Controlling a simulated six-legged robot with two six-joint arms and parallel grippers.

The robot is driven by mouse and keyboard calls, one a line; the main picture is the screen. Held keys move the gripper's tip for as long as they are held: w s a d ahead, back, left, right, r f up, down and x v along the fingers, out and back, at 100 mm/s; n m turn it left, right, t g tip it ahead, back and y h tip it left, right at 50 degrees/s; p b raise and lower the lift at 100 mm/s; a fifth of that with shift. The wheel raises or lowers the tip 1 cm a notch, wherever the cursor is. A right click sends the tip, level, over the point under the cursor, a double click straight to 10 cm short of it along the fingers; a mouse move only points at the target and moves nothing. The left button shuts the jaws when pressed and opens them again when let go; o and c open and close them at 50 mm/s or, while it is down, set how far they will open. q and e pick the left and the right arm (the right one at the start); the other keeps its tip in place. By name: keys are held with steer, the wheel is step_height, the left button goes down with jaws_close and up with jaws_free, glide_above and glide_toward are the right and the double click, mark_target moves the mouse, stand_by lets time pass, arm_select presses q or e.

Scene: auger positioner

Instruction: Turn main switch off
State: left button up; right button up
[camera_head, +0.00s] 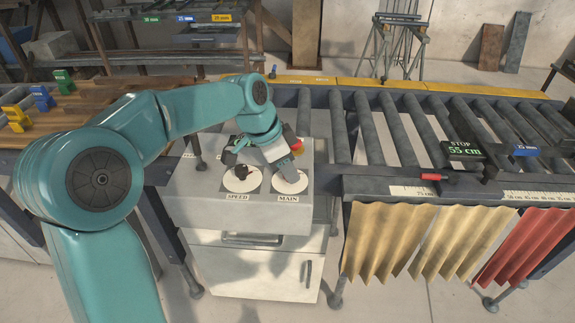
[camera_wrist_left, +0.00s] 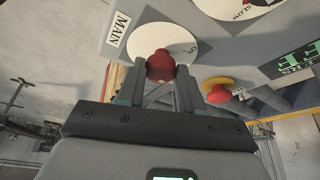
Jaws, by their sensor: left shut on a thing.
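The main switch is a dark red knob (camera_wrist_left: 160,66) on a white round dial (camera_wrist_left: 163,38) beside the MAIN label (camera_wrist_left: 116,29) in the left wrist view. My left gripper (camera_wrist_left: 160,80) is shut on this knob, one finger on each side. In the head view the left gripper (camera_head: 286,174) reaches down over the white MAIN dial (camera_head: 291,188) on top of the grey control box (camera_head: 205,207). There the gripper hides the knob, and I cannot tell the switch position. My right gripper is not in view.
The black SPEED knob (camera_head: 241,171) stands just left of the MAIN dial. A red button on a yellow base (camera_wrist_left: 218,93) is close beside the left gripper. The roller conveyor (camera_head: 405,130) with a STOP display (camera_head: 462,150) lies to the right.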

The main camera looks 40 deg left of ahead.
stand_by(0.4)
arm_select(q)
steer(key=o, duration=1)
steer(key=shift+r, duration=0.1)
steer(key=v, duration=1.6)
steer(key=shift+p, duration=0.45)
steer(key=shift+s+a, duration=0.1)
steer(key=shift+a, duration=0.05)
